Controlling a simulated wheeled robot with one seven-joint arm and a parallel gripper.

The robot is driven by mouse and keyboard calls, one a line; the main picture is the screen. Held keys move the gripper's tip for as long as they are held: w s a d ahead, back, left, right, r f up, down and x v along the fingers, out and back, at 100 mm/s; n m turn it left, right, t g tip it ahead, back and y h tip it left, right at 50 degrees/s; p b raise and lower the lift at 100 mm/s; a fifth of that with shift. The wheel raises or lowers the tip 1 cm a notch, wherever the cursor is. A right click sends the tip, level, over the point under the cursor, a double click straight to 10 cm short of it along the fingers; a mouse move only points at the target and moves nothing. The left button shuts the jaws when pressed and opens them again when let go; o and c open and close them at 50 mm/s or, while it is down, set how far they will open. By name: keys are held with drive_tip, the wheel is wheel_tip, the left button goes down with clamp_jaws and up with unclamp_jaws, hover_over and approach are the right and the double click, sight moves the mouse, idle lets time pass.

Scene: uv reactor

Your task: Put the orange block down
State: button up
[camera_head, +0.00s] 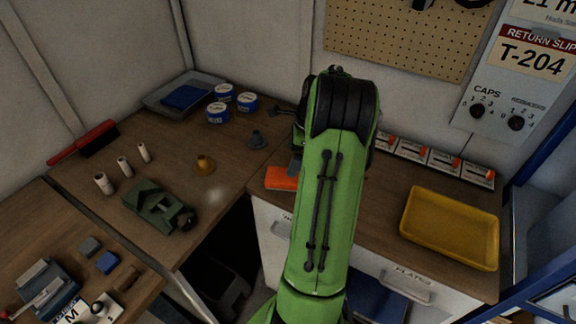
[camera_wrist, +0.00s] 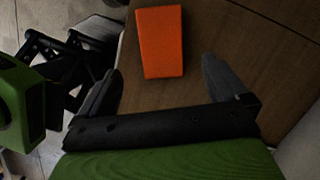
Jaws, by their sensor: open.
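The orange block (camera_wrist: 160,43) lies on the brown worktop, near its edge, in the wrist view. It also shows in the head view (camera_head: 281,178), left of my green arm, which hides part of it. My gripper (camera_wrist: 162,84) is open, with one dark finger on each side and nothing between them. The block lies just beyond the fingertips in the wrist view, apart from both fingers. In the head view my arm hides the gripper's fingers.
A yellow tray (camera_head: 450,195) stands on the worktop at right. Small white boxes (camera_head: 429,157) line the back. A dark gap lies between the counters.

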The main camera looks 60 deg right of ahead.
drive_tip(key=w+a+r+n+h, duration=0.1)
drive_tip(key=w+a+r+n, duration=0.1)
drive_tip(key=a+r+n, duration=0.7)
drive_tip(key=w+a+r+n+h, duration=0.1)
drive_tip(key=a+r+n, duration=0.4)
drive_tip(key=a, duration=0.8)
drive_tip(key=s+a+n+t, duration=0.3)
drive_tip(key=s+a+n, duration=1)
drive_tip(key=a+n, duration=0.1)
drive_tip(key=shift+f+n+y, duration=0.15)
drive_tip(key=shift+n+y, duration=0.15)
drive_tip(key=shift+n, duration=0.4)
drive_tip(key=shift+d, duration=0.1)
